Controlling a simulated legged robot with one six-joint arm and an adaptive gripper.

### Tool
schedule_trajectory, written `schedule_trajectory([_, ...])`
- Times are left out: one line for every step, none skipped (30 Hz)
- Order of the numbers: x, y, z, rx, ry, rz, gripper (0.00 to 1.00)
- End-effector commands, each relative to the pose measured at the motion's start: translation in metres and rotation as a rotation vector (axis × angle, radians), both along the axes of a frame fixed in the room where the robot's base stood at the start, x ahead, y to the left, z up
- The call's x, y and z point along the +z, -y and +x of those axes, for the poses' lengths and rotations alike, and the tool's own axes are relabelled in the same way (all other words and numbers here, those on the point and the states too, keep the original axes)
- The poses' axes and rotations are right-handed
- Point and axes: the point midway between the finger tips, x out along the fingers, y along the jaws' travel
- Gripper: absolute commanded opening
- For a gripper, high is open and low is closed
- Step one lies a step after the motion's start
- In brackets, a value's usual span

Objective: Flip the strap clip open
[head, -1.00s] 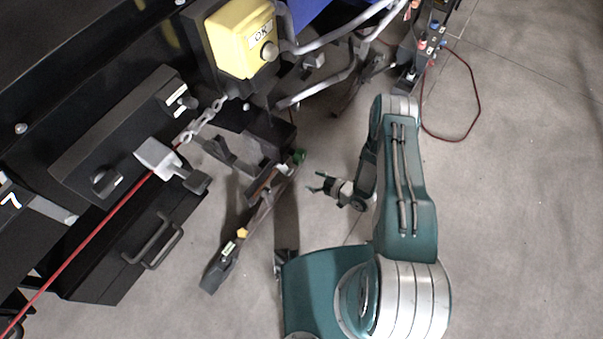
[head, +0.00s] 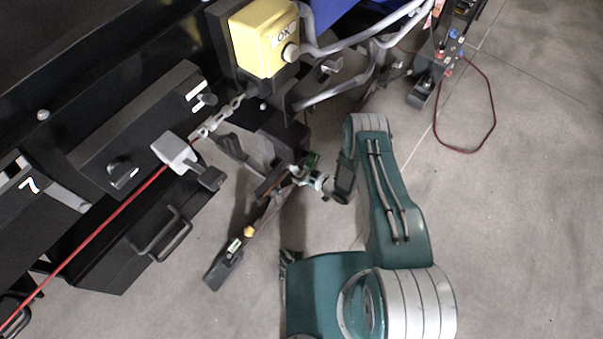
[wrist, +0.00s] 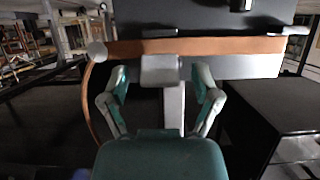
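In the wrist view, the brown strap (wrist: 215,46) runs across the top against a dark panel. A grey T-shaped piece (wrist: 161,69), which looks like the strap clip, stands upright in front of it. My gripper's fingers (wrist: 162,82) are spread, one on each side of this piece, with gaps between. I cannot tell whether either fingertip touches it. The clip is too small to make out in the head view.
A yellow box marked OK (head: 263,40) and bent grey rails (head: 345,88) are above the gripper. A red line (head: 110,218) runs along the dark cabinets at left. A grey latch block (head: 176,152) sits on it.

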Motion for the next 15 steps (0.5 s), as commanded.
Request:
schedule_trajectory([0.0001,0.0002,0.0000,0.000,0.000,0.000,0.62])
schedule_trajectory([0.0001,0.0002,0.0000,0.000,0.000,0.000,0.49])
schedule_trajectory([0.0000,0.0002,-0.0001,0.000,0.000,0.000,0.31])
schedule_trajectory([0.0001,0.0003,-0.0001,0.000,0.000,0.000,0.18])
schedule_trajectory([0.0000,0.0003,-0.0001,0.000,0.000,0.000,0.04])
schedule_trajectory([0.0001,0.0003,0.0000,0.000,0.000,0.000,0.00])
schedule_trajectory([0.0001,0.0003,0.0000,0.000,0.000,0.000,0.00])
schedule_trajectory([0.0002,0.0003,0.0000,0.000,0.000,0.000,0.00])
schedule_trajectory([0.0002,0.0003,0.0000,0.000,0.000,0.000,0.00])
schedule_trajectory([0.0003,0.0003,0.0000,0.000,0.001,-0.001,0.00])
schedule_trajectory([0.0005,0.0002,0.0002,0.000,-0.001,-0.002,0.00])
schedule_trajectory([0.0013,0.0000,0.0005,0.000,-0.004,-0.006,0.00])
schedule_trajectory([0.0019,-0.0002,0.0007,0.001,-0.007,-0.012,0.00])
schedule_trajectory([0.0026,-0.0004,0.0008,0.002,-0.015,-0.021,0.00])
schedule_trajectory([0.0045,-0.0006,0.0014,0.002,-0.026,-0.036,0.00])
